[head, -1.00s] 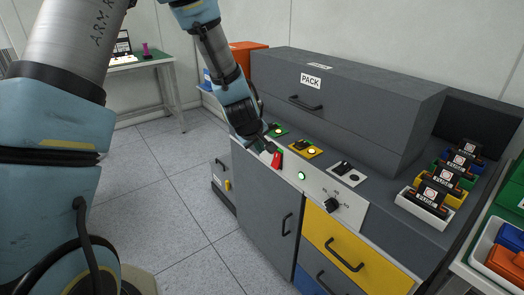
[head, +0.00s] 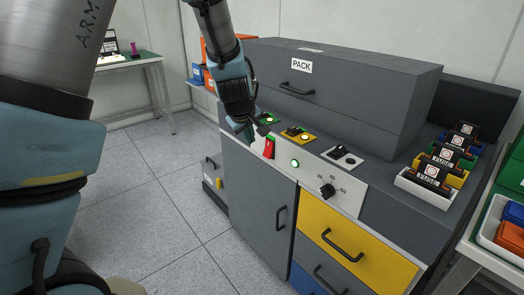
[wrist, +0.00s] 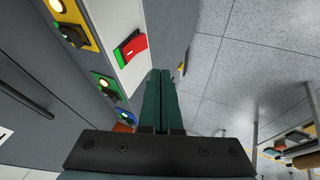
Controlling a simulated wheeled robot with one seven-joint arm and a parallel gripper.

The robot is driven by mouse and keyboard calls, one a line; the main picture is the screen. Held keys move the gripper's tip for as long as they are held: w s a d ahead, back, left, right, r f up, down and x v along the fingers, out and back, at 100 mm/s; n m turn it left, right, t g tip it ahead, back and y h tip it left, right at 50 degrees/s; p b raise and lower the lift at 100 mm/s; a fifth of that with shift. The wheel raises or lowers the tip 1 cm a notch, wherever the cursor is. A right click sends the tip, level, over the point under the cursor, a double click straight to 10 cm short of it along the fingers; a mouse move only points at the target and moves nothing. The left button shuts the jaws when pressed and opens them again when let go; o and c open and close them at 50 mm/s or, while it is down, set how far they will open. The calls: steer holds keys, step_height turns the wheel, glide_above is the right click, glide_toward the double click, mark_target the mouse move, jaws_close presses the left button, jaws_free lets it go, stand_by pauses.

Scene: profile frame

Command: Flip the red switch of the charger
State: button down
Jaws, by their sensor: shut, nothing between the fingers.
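The red switch (head: 269,148) is a rocker on the pale front panel of the grey charger (head: 320,166), near the panel's left end. In the wrist view the red switch (wrist: 134,46) shows at upper middle, with a green strip along one edge. My gripper (head: 250,136) is just left of the switch in the head view, pointing down. In the wrist view my gripper (wrist: 160,72) has its dark green fingers together with nothing between them. The fingertips appear apart from the switch.
A green lamp (head: 295,163) glows right of the switch, and a black knob (head: 327,191) sits further right. Charging bays with lit lamps line the top, including a yellow one (head: 299,135). A tray (head: 425,192) of packs stands at right. Floor at left is clear.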

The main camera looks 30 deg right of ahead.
glide_toward(266, 154)
step_height(266, 154, down, 4)
steer(key=w+a, duration=0.2)
steer(key=d, duration=0.1)
steer(key=d+f+p, duration=0.1)
steer(key=d, duration=0.1)
steer(key=shift+w+d+f, duration=0.2)
steer(key=shift+w+d, duration=0.05)
steer(key=shift+d, duration=0.05)
steer(key=shift+f, duration=0.15)
steer(key=h+b, duration=0.1)
steer(key=b, duration=0.2)
steer(key=shift+d, duration=0.25)
